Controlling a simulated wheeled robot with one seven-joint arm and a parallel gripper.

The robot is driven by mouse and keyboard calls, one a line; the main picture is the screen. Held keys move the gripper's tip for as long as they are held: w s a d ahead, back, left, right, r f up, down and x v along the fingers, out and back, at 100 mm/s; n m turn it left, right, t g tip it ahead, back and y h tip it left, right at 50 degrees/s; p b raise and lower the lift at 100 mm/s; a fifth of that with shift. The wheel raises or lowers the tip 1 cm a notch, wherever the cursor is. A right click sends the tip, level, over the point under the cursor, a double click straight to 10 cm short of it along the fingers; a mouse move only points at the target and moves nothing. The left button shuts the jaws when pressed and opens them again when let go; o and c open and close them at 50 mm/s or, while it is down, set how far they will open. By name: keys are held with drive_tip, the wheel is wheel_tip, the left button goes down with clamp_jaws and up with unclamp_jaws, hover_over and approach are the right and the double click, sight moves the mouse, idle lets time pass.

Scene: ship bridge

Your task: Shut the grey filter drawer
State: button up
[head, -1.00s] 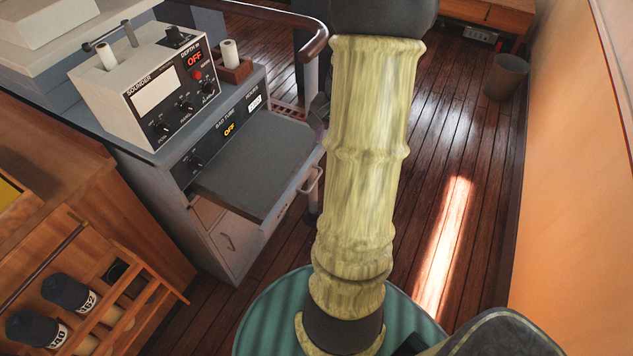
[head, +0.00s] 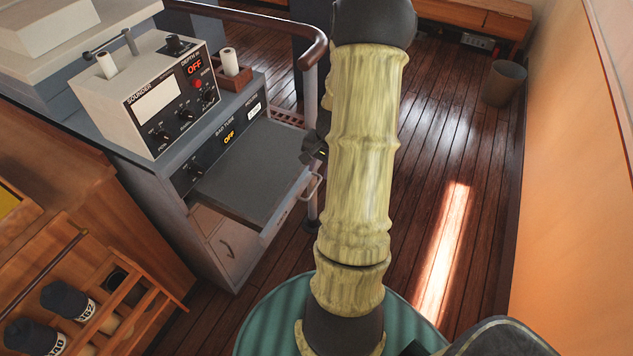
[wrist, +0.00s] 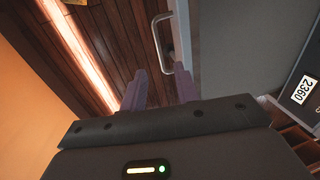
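The grey filter drawer (head: 250,170) is pulled well out of the grey cabinet, below a panel with a lit "OFF". Its pale bar handle (head: 311,187) is on the front face. In the head view my gripper (head: 315,149) shows partly, just beyond the drawer's far front corner; my arm hides the rest. In the wrist view my gripper (wrist: 160,82) has its two fingers apart with nothing between them. The handle (wrist: 182,45) lies just beyond the right fingertip, beside the drawer's grey top (wrist: 235,40). I cannot tell whether they touch.
The sounder box (head: 155,95) stands on the cabinet top, near a paper roll (head: 230,62). A railing (head: 260,18) runs behind the cabinet. A wooden rack (head: 110,315) is at lower left.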

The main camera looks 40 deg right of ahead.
sight(314, 188)
drive_tip(key=f, duration=0.2)
drive_tip(key=w+f, duration=0.1)
drive_tip(key=f, duration=0.4)
drive_tip(key=shift+w+a+f, duration=0.15)
drive_tip(key=shift+a+f, duration=0.15)
drive_tip(key=shift+f, duration=0.05)
clamp_jaws()
drive_tip(key=shift+d, duration=0.1)
